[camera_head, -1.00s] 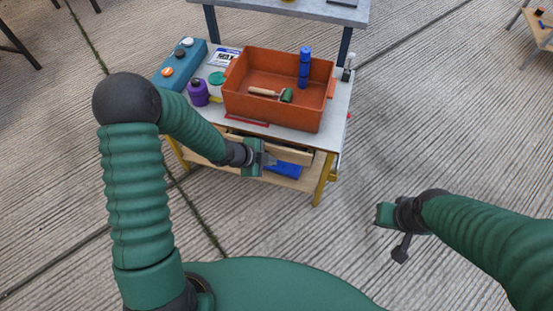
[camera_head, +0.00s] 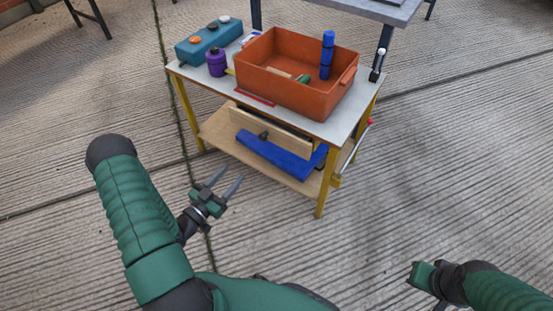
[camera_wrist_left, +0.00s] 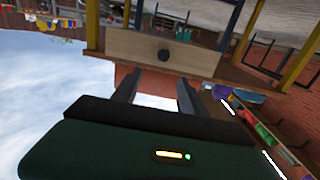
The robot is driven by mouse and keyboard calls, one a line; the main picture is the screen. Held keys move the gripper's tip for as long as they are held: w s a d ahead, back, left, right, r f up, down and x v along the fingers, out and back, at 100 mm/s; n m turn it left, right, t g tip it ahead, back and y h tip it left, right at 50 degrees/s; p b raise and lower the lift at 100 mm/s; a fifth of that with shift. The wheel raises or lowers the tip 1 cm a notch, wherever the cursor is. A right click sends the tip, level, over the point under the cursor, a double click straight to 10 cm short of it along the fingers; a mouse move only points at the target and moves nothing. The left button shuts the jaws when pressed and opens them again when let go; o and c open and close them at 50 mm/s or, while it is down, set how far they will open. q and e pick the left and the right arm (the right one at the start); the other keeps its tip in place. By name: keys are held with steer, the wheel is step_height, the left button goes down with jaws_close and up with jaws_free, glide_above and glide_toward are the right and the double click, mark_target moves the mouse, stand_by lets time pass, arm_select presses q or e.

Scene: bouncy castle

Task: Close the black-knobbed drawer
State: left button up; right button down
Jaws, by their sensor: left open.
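The drawer (camera_head: 285,139) has a pale wooden front and hangs under the workbench top. A dark gap shows above its front, so it stands at least slightly out. Its black knob (camera_head: 264,135) is on the front's left part. In the left wrist view, the drawer front (camera_wrist_left: 205,58) and black knob (camera_wrist_left: 164,55) lie beyond the fingers. My left gripper (camera_head: 226,183) is open and empty, in front of and lower left of the drawer, apart from it; its spread fingers (camera_wrist_left: 157,88) point towards it. My right gripper (camera_head: 423,273) is at lower right, away from the bench; its jaw opening is unclear.
The workbench (camera_head: 343,122) has yellow legs and a lower shelf bearing a blue object (camera_head: 270,157). On top are an orange bin (camera_head: 285,91), a purple bottle (camera_head: 216,62) and a teal box (camera_head: 205,41). The concrete floor before the bench is clear.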

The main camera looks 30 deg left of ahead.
arm_select(q)
steer(key=w+a+b, duration=0.1)
steer(key=w+a, duration=0.1)
steer(key=w, duration=0.2)
steer(key=b, duration=0.3)
glide_toward(261, 139)
steer(key=w+d, duration=0.1)
steer(key=w, duration=0.3)
steer(key=w+b, duration=0.1)
steer(key=w, duration=0.3)
steer(key=shift+w+a, duration=0.1)
steer(key=shift+a, duration=0.05)
steer(key=shift+d+r, duration=0.25)
steer(key=shift+c, duration=0.3)
steer(key=shift+a+f, duration=0.1)
jaws_close()
arm_select(e)
steer(key=f, duration=0.2)
steer(key=a+f, duration=0.1)
steer(key=f, duration=0.2)
steer(key=shift+a, duration=0.1)
